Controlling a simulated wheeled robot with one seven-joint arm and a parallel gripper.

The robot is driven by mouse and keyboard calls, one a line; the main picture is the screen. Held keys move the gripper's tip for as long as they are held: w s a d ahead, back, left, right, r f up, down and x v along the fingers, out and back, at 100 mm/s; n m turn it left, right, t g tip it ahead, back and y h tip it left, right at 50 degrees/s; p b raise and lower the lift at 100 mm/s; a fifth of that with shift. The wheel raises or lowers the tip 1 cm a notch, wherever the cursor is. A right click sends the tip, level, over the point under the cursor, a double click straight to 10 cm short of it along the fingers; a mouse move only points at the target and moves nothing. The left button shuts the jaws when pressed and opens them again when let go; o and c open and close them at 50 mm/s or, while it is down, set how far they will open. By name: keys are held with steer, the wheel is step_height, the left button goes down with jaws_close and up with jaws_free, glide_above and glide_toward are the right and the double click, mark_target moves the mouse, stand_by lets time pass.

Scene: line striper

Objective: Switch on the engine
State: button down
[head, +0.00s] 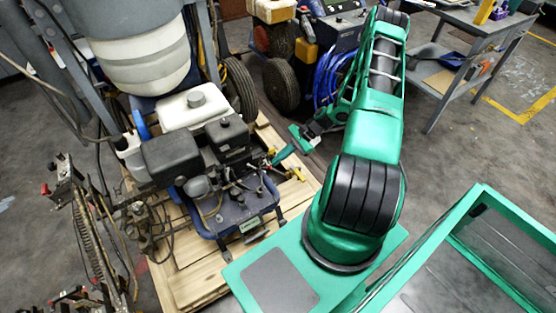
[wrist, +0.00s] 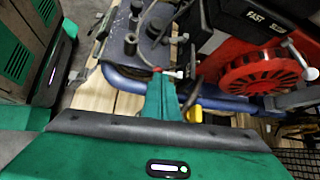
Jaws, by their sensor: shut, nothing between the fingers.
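The line striper's engine (head: 185,150) stands at the left in the head view, with a white tank and black housings. In the wrist view the engine (wrist: 265,78) shows a red round starter cover and a black panel marked "FAST" and "SLOW". I cannot make out the engine switch for sure. My gripper (head: 281,157) is shut and empty, beside the engine's right side. In the wrist view its green fingers (wrist: 162,88) point toward the blue frame tube and a light-tipped lever left of the red cover. I cannot tell whether they touch anything.
The striper stands on a wooden pallet (head: 190,270). Hoses and a blue tube frame (wrist: 130,75) surround the engine. A grey work table (head: 470,30) is at the upper right, and another wheeled machine (head: 285,75) stands behind. Open floor lies between them.

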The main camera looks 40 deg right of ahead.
steer(key=s+d+r, duration=0.2)
steer(key=d+r, duration=0.1)
steer(key=d, duration=0.7)
steer(key=shift+s+d+r, duration=0.2)
steer(key=shift+d+r, duration=0.15)
steer(key=shift+r, duration=0.05)
steer(key=shift+r, duration=0.1)
